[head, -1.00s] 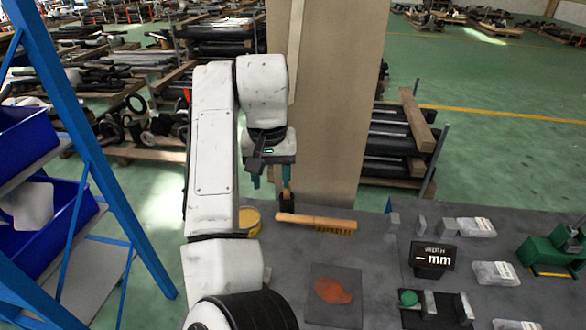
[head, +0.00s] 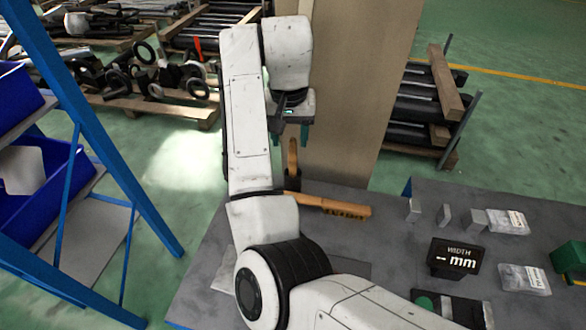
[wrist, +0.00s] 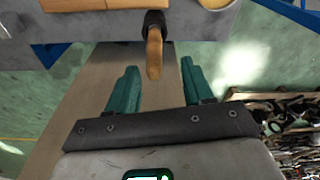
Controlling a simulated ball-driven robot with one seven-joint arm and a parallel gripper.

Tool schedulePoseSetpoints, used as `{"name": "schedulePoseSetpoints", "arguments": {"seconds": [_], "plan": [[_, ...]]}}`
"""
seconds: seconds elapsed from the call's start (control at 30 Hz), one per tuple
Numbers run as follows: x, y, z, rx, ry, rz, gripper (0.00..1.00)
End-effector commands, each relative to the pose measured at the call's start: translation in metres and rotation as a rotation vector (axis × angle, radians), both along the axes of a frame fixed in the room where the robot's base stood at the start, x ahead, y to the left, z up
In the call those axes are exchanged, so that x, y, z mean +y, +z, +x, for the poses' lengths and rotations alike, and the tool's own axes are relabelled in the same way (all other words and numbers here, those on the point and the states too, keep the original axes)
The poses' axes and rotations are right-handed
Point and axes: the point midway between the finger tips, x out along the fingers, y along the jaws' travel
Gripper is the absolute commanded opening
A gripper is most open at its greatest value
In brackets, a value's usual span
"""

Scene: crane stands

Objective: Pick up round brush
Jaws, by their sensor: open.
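The round brush (head: 292,165) stands upright near the bench's back edge, its wooden handle up and its dark end down. It also shows in the wrist view (wrist: 154,55), its handle towards the camera. My gripper (head: 292,127) is above the handle in the head view, with its teal fingers pointing down. In the wrist view my gripper (wrist: 158,66) is open, and the handle tip appears between the two fingers with gaps on both sides. I cannot tell whether the tip is at finger depth. The bristles are not clear.
A long wooden brush (head: 335,207) lies just in front of the round brush. A width display (head: 457,257) and metal blocks (head: 443,216) stand to the right. A tall board (head: 350,90) rises behind.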

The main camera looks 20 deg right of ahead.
Motion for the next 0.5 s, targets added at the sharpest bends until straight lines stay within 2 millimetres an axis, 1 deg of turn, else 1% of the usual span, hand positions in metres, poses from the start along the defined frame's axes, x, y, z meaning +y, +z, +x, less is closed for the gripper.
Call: {"name": "schedulePoseSetpoints", "arguments": {"seconds": [0.17,0.3,0.4,0.5], "plan": [[-0.004,-0.019,-0.002,0.004,0.001,0.001,0.51],[-0.007,-0.039,-0.001,0.003,0.001,0.000,0.51],[-0.007,-0.048,-0.001,0.003,0.000,0.001,0.51],[-0.008,-0.051,0.000,0.001,0.000,0.000,0.51]]}}
